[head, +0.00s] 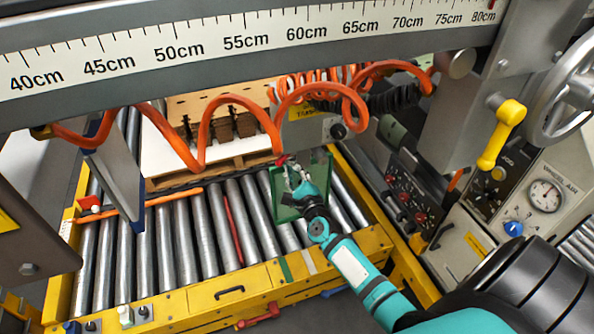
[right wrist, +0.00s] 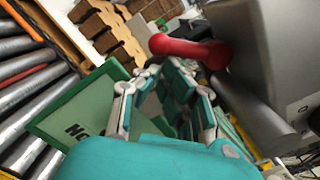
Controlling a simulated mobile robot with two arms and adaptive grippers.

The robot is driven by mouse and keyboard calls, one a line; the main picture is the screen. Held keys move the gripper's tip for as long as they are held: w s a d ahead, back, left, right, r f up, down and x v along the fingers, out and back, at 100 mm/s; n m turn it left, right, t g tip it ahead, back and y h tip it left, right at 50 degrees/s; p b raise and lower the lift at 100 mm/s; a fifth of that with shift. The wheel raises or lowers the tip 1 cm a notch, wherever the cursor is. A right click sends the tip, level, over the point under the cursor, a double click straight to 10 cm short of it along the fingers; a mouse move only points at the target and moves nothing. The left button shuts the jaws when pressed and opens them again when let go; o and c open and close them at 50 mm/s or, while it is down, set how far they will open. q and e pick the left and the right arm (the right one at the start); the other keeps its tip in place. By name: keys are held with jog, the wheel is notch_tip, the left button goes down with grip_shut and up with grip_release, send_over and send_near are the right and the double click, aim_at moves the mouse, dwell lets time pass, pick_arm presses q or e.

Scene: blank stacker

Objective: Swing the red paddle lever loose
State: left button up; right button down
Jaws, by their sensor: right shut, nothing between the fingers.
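The red paddle lever (right wrist: 190,48) shows in the right wrist view as a rounded red handle just beyond my fingertips, by a grey cylinder. In the head view a small red part of it (head: 282,160) shows at the tip of my right gripper (head: 291,170). My right gripper also fills the middle of the right wrist view (right wrist: 165,80). It is shut with nothing between its fingers. I cannot tell whether the fingers touch the lever. My left gripper is not in view.
A green plate (right wrist: 75,115) with partly hidden lettering stands beside the gripper. Steel rollers (head: 205,235) in a yellow frame (head: 185,308) lie below. Orange coiled hoses (head: 202,140) hang close above. A grey machine body (right wrist: 270,60) closes off the right.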

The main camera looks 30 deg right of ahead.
aim_at(279, 164)
jog(key=shift+w+a+r+m+b, duration=0.15)
jog(key=shift+a+r+m, duration=0.3)
jog(key=shift+m, duration=0.65)
jog(key=shift+w+a+r+m+b, duration=0.15)
jog(key=shift+a+m, duration=0.4)
jog(key=shift+m, duration=0.55)
jog(key=shift+w+a+r+m+b, duration=0.15)
jog(key=shift+a+r+m, duration=0.3)
jog(key=shift+m, duration=0.65)
jog(key=shift+f, duration=0.1)
